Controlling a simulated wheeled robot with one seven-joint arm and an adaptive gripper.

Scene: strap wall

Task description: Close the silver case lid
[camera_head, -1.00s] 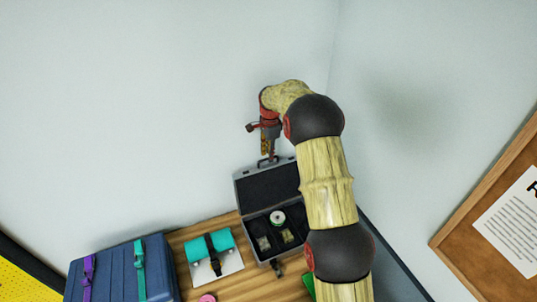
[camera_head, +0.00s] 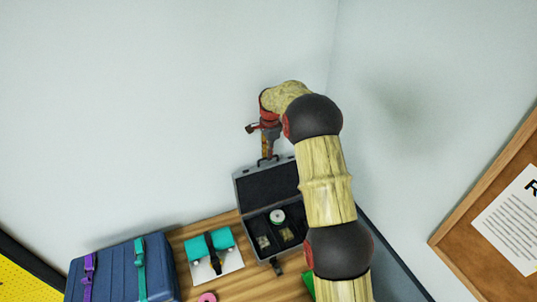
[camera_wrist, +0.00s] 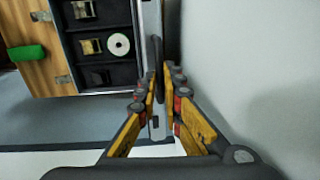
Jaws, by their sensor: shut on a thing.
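The silver case (camera_head: 270,262) stands open on the wooden table, with its dark-lined lid (camera_head: 265,186) upright at the back. In the wrist view the lid (camera_wrist: 152,20) shows nearly edge-on, with the case's dark compartments (camera_wrist: 103,45) to its left. My gripper (camera_head: 268,156) points down at the lid's top edge, by the handle. In the wrist view my gripper (camera_wrist: 162,98) has its yellow fingers on both sides of the lid's edge and is shut on it. The case's right side is partly hidden by my arm in the head view.
Watches or straps and a round white item (camera_head: 278,216) lie in the case. A teal roll with a black strap (camera_head: 210,246) and a blue case (camera_head: 118,272) stand to its left. A pink ring (camera_head: 207,297) lies in front. Walls are close behind.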

